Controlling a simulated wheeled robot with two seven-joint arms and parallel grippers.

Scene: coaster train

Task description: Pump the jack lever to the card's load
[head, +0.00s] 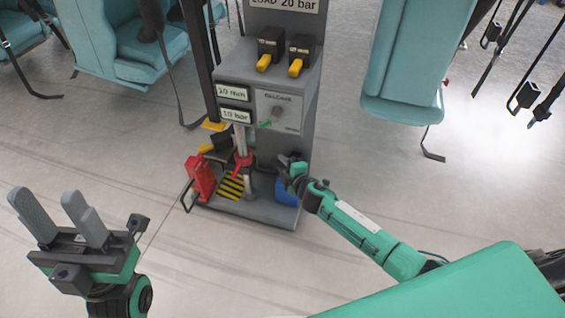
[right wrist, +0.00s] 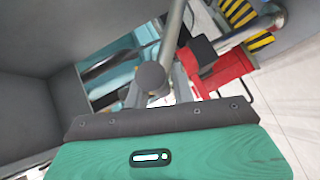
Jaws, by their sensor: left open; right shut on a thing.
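The load card (head: 286,4) at the top of a grey stand (head: 296,108) reads "LOAD 20 bar". Two smaller labels sit below; the upper label (head: 233,93) seems to read 2.0 mm, and the lower label (head: 235,115) ends in "bar", its number unclear. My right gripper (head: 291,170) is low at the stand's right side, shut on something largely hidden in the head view. In the right wrist view, a grey rod with a round end, apparently the jack lever (right wrist: 172,42), stands just ahead of the gripper body. My left gripper (head: 72,212) is open and empty, away from the stand.
Teal seats (head: 402,65) hang nearby. Front floor is clear.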

